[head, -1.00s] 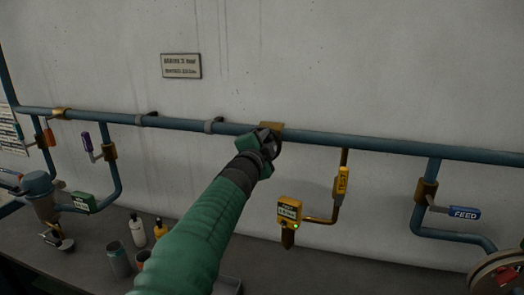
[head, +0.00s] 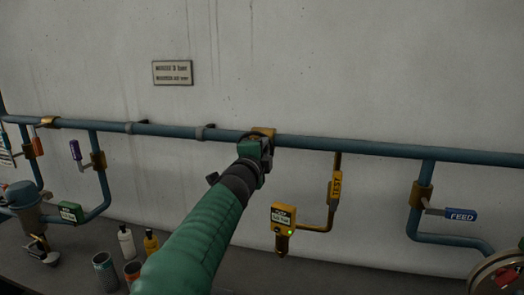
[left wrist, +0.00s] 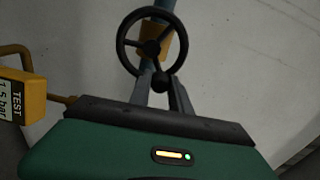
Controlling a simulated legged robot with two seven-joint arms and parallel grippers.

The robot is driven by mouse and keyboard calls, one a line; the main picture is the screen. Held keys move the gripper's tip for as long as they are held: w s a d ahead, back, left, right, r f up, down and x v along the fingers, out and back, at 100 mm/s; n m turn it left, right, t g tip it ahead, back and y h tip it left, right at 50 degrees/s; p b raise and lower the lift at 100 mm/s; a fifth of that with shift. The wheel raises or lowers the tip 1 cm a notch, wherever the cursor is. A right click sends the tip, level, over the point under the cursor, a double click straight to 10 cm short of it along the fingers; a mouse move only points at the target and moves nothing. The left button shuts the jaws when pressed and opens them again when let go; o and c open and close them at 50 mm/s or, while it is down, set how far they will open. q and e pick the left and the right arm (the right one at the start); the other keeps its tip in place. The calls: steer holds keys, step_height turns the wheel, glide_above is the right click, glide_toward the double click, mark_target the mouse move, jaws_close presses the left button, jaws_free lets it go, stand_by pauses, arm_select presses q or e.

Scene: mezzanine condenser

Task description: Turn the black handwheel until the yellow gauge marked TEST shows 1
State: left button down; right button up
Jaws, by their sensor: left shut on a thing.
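The black handwheel (left wrist: 125,42) sits on a brass fitting on the blue pipe, with its rim and spokes clear in the left wrist view. My left gripper (left wrist: 161,86) is shut on the handwheel's small round knob at the rim edge nearest me. In the head view the left gripper (head: 258,153) hides most of the wheel. The yellow gauge (head: 283,217) hangs below the pipe to the right, with a small green light. It also shows in the left wrist view (left wrist: 22,97), marked TEST; its display appears to end in "5 bar". My right gripper is out of view.
A yellow TEST lever (head: 336,187) is on the brass branch pipe above the gauge. A blue FEED lever (head: 461,214) is farther right. A green gauge (head: 71,211) and a purple lever (head: 76,150) are left. Bottles and cans stand on the bench below.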

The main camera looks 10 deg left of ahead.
arm_select(q)
steer(key=shift+d+f, duration=0.1)
steer(key=shift+f, duration=0.05)
steer(key=c, duration=1.4)
jaws_free()
steer(key=shift+o, duration=1.1)
steer(key=shift+d, duration=0.1)
